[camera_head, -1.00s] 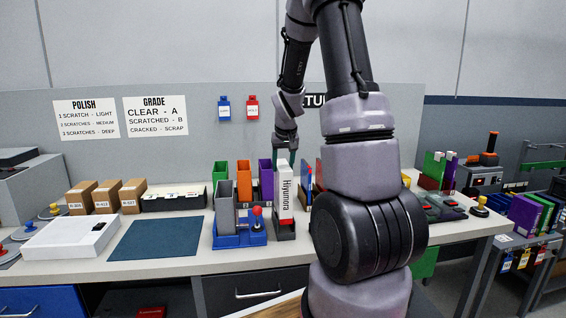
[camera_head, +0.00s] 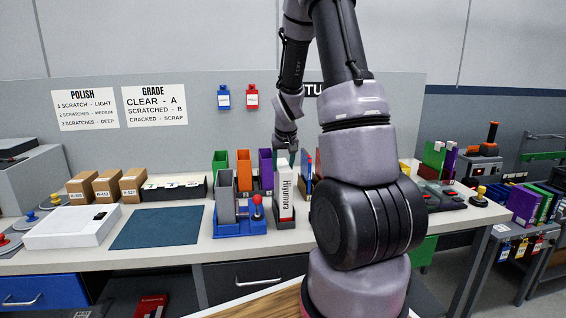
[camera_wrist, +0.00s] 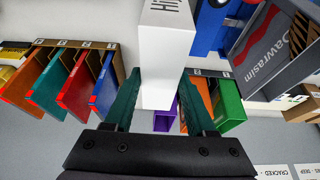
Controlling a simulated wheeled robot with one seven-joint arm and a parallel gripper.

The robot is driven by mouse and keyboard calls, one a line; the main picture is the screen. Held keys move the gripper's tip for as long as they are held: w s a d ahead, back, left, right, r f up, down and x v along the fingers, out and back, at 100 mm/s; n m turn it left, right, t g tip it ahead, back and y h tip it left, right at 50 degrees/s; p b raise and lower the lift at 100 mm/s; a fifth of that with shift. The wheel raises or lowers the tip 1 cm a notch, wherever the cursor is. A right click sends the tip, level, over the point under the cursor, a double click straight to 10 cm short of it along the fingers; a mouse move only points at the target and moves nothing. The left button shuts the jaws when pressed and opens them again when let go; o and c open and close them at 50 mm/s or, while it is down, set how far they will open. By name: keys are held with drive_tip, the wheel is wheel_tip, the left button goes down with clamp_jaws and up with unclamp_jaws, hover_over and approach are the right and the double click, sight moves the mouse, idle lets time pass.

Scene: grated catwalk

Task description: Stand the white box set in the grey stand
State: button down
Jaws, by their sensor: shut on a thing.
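The white box set (camera_head: 286,203) stands upright on the bench in the head view, with black lettering down its front. The white box set (camera_wrist: 166,50) fills the middle of that view. In the head view my gripper (camera_head: 285,152) is above the box, partly hidden behind it.
Green, orange and purple bins (camera_head: 244,172) are behind. Red and blue upright dividers (camera_wrist: 75,85) show in the wrist view. A blue mat (camera_head: 157,228) lies clear on the left.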

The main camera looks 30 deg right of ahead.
drive_tip(key=shift+f, duration=0.85)
drive_tip(key=shift+c, duration=0.7)
unclamp_jaws()
drive_tip(key=shift+o, duration=0.2)
drive_tip(key=shift+o, duration=0.5)
drive_tip(key=shift+r, duration=3.95)
